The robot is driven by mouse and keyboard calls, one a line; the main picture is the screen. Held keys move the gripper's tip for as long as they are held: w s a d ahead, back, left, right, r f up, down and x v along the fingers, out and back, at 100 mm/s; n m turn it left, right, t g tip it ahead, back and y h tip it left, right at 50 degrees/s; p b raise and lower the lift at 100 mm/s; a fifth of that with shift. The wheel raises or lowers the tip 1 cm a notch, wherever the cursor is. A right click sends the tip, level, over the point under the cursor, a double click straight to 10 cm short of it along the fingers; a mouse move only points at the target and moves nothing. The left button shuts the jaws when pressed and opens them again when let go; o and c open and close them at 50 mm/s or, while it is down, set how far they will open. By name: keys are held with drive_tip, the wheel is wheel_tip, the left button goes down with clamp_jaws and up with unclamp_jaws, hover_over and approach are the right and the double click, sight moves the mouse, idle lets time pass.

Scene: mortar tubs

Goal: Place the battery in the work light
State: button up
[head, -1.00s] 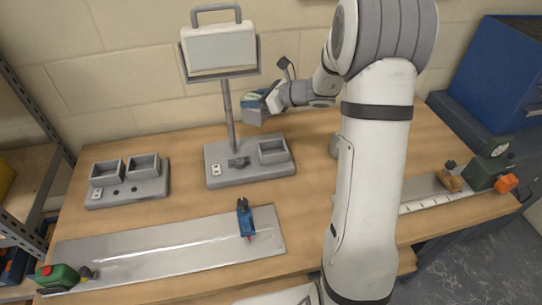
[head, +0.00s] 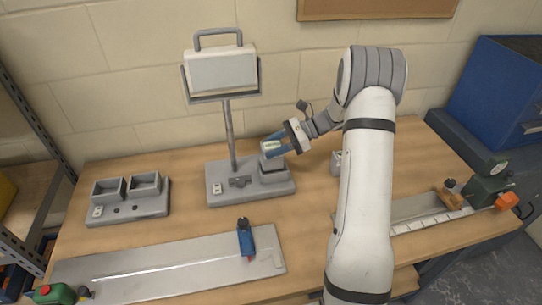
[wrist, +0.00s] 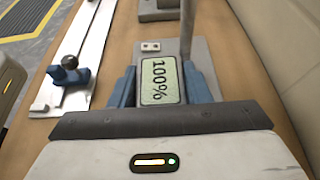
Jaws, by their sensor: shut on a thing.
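The work light has a pale lamp head (head: 220,70) on a pole, rising from a grey base (head: 225,192). An open-topped bay (head: 273,178) sits at the right of that base. My gripper (head: 274,147) has blue fingers and is shut on the battery. The battery shows a pale green "100%" label (wrist: 160,82) between the fingers in the wrist view. In the head view the battery is right at the top of the bay. The fingers hide most of it, and I cannot tell how far down in the bay it is.
A grey charger (head: 128,209) with two empty bays stands at the left. A metal rail (head: 170,262) with a blue clamp (head: 246,240) lies in front. A second ruled rail (head: 430,215) and a green tool (head: 488,183) are at the right.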

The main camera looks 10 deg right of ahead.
sight(262, 161)
drive_tip(key=shift+f+p, duration=0.4)
drive_tip(key=shift+f, duration=1.5)
drive_tip(key=shift+f, duration=0.15)
drive_tip(key=o, duration=1.4)
